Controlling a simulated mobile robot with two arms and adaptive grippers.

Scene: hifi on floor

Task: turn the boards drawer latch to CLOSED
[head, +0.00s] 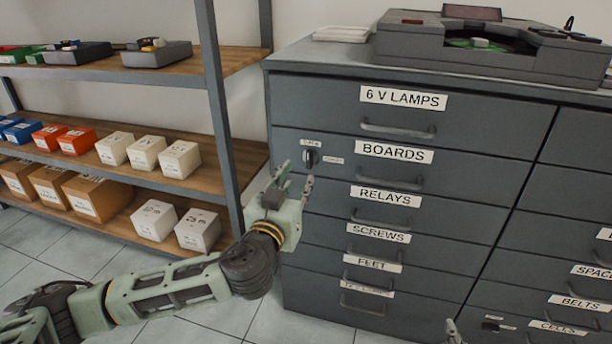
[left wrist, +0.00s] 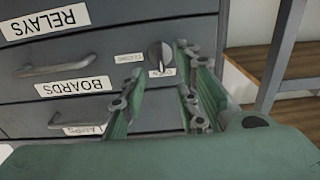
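The boards drawer latch (head: 310,157) is a small dark knob on the left of the grey BOARDS drawer front (head: 450,172). One small label sits above it and another to its right. The knob looks upright, toward the upper label, which reads OPEN. In the left wrist view, which is upside down, the latch (left wrist: 158,55) shows beyond the fingers, with CLOSED on the left and OPEN below. My left gripper (head: 294,177) is open and empty, just below and left of the latch, apparently apart from it. Only a tip of my right gripper (head: 453,331) shows at the bottom edge.
The cabinet has more labelled drawers with bar handles, such as 6 V LAMPS (head: 402,98) above and RELAYS (head: 385,196) below. A grey record player (head: 490,50) stands on top. A shelf rack (head: 216,110) with boxes is close on the left. Tiled floor is free in front.

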